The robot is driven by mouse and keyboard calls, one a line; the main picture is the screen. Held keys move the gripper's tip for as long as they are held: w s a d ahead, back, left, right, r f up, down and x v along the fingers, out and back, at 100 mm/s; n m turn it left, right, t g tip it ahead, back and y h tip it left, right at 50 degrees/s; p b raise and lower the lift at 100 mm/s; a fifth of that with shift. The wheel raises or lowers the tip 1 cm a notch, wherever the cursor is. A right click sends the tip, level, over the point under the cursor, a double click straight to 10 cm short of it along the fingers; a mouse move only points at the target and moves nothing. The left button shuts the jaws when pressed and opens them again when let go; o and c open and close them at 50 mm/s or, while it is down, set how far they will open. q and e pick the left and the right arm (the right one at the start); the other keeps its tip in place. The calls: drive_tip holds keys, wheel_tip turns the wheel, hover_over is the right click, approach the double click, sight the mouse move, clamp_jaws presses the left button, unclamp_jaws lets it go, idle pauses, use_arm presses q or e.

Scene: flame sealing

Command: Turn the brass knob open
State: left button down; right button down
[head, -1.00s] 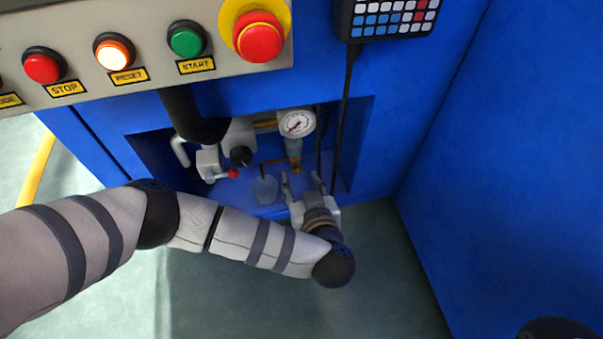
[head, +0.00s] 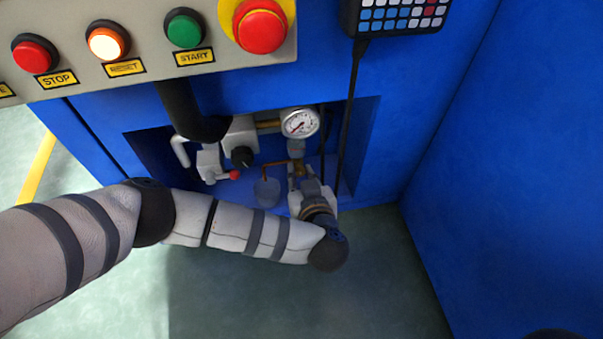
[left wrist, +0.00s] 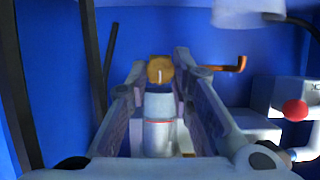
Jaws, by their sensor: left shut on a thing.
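The brass knob (left wrist: 160,70) shows in the left wrist view as a round brass face with a pale mark, between the two fingertips. In the head view the small brass fitting (head: 298,167) sits below the pressure gauge (head: 299,122), inside the recess of the blue cabinet. My left gripper (head: 302,175) reaches into the recess from the front and is shut on the knob; its fingers also show in the left wrist view (left wrist: 161,68). The fingers partly hide the knob in the head view. My right gripper is not in view.
A copper pipe (head: 275,163) runs left from the knob above a clear cup (head: 267,190). Dark cables (head: 349,120) hang to the right. A button panel (head: 145,40) overhangs the recess.

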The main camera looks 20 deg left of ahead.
use_arm(q)
drive_tip(key=shift+r+n+t+h+p, duration=0.35)
drive_tip(key=shift+n+p, duration=0.25)
drive_tip(key=shift+p, duration=1.25)
drive_tip(key=shift+a+n+h+p, duration=0.1)
drive_tip(key=shift+n+h+p, duration=0.2)
drive_tip(key=shift+p, duration=0.15)
drive_tip(key=shift+f+n+t, duration=0.15)
drive_tip(key=shift+n+t, duration=0.1)
drive_tip(key=shift+n, duration=0.05)
drive_tip(key=shift+s+a+f+n+t+h+p, duration=0.15)
drive_tip(key=shift+f+n+t+h+p, duration=0.2)
drive_tip(key=shift+n+h, duration=0.45)
drive_tip(key=n, duration=0.1)
drive_tip(key=n+t, duration=0.1)
drive_tip(key=n, duration=0.1)
drive_tip(key=shift+a+f+t+h, duration=0.1)
drive_tip(key=shift+f+t+h, duration=0.05)
drive_tip(key=shift+t+h, duration=0.1)
drive_tip(key=shift+s+f+n+t+b, duration=0.15)
drive_tip(key=shift+n+t+b, duration=0.35)
drive_tip(key=shift+n+b, duration=0.3)
drive_tip(key=shift+n+t+h+b, duration=0.3)
drive_tip(key=shift+n+t+b, duration=0.45)
drive_tip(key=shift+n, duration=0.85)
